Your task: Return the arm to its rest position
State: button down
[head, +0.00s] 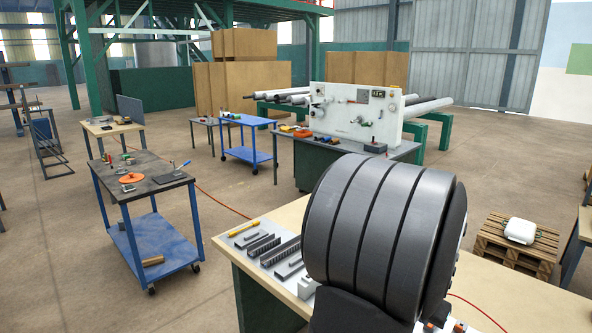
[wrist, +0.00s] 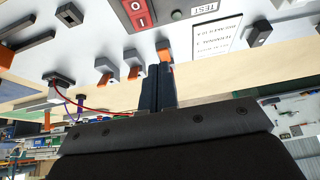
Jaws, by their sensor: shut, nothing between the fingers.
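My gripper (wrist: 158,75) shows in the wrist view with its two dark fingers together and nothing between them. Its tips point at a white panel (wrist: 95,35). An orange lever (wrist: 165,52) on a grey connector shows right at the fingertips; I cannot tell whether they touch. Two more grey connectors with orange levers, one here (wrist: 133,70), sit to the left. The panel also carries a red switch block (wrist: 138,14) and a printed label sheet (wrist: 217,35). In the head view my own large dark arm link fills the right foreground, and the gripper is not visible.
The wooden workbench (head: 495,290) holds a grey mat with dark bars (head: 265,246) and a yellow tool (head: 243,229). A blue cart (head: 150,240) stands left across open floor. A white machine (head: 355,115) stands behind. A pallet (head: 515,255) with a white object lies right.

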jog(key=shift+x, duration=1.6)
jog(key=shift+r, duration=0.1)
